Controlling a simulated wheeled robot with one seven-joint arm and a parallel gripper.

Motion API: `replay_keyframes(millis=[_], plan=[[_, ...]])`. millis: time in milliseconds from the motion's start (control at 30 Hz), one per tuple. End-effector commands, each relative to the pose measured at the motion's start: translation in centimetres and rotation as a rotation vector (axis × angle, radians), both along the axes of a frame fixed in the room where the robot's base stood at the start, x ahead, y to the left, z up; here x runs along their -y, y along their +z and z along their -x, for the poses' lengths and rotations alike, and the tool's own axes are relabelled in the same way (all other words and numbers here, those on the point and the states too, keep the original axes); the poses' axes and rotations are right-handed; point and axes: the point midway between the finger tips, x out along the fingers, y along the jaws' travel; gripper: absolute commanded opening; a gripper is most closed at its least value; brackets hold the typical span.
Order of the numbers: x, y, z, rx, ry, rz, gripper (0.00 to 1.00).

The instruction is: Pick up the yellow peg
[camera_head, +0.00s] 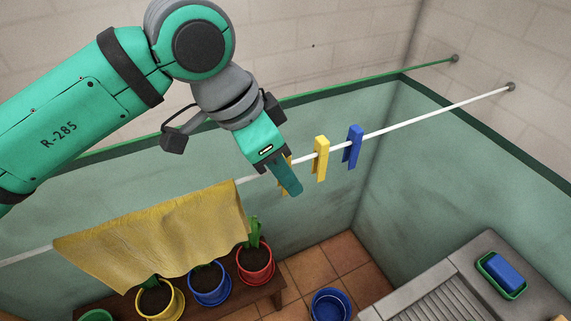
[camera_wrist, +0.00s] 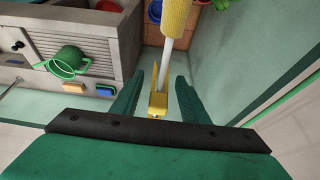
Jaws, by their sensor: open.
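A yellow peg (camera_wrist: 158,105) sits on the white line between the two fingers of my gripper (camera_wrist: 160,78) in the wrist view. The fingers are open, with a gap visible on each side of the peg. In the head view my gripper (camera_head: 289,184) is at the line, and slivers of yellow (camera_head: 283,188) show behind its finger, mostly hidden. A second yellow peg (camera_head: 321,158) hangs upright on the line just to the right of my gripper. A blue peg (camera_head: 353,147) hangs further right.
A yellow cloth (camera_head: 155,235) hangs on the line left of my gripper. Below stand potted plants, including a red pot (camera_head: 255,268) and a blue pot (camera_head: 209,290). A blue bucket (camera_head: 330,305) is on the floor. A green watering can (camera_wrist: 66,62) is by the sink.

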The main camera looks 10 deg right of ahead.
Motion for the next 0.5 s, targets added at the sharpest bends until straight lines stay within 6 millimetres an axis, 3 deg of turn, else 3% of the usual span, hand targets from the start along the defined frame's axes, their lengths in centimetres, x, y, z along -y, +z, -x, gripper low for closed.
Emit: replay_keyframes(millis=[200,400,500], plan=[[0.14,-0.09,0.00,0.001,-0.003,0.000,0.41],[0.25,-0.07,0.03,0.001,-0.005,0.000,0.00],[0.24,-0.07,0.03,0.001,-0.005,0.000,0.00]])
